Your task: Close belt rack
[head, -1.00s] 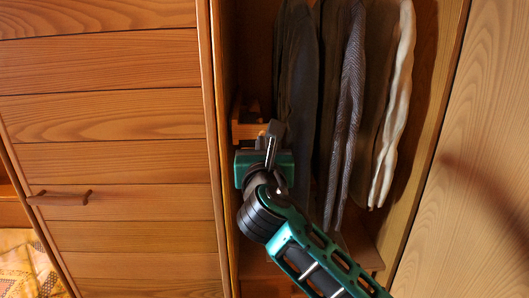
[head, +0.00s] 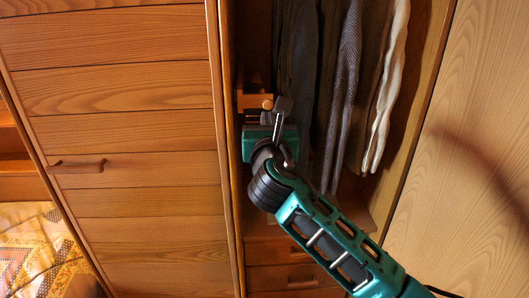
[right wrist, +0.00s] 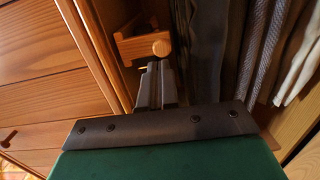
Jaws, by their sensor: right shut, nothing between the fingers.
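My right gripper (head: 281,106) is shut and empty, close beside the knob in the head view. In the right wrist view, its fingertips (right wrist: 153,68) are just below the knob; I cannot tell whether they touch it. My left gripper is not in view.
Hanging trousers (head: 345,90) fill the wardrobe to the right of the gripper. Drawers (head: 290,277) lie below. A closed slatted wooden door (head: 130,120) is on the left, and a plain wooden panel (head: 475,170) on the right. A patterned bedcover (head: 35,245) shows at lower left.

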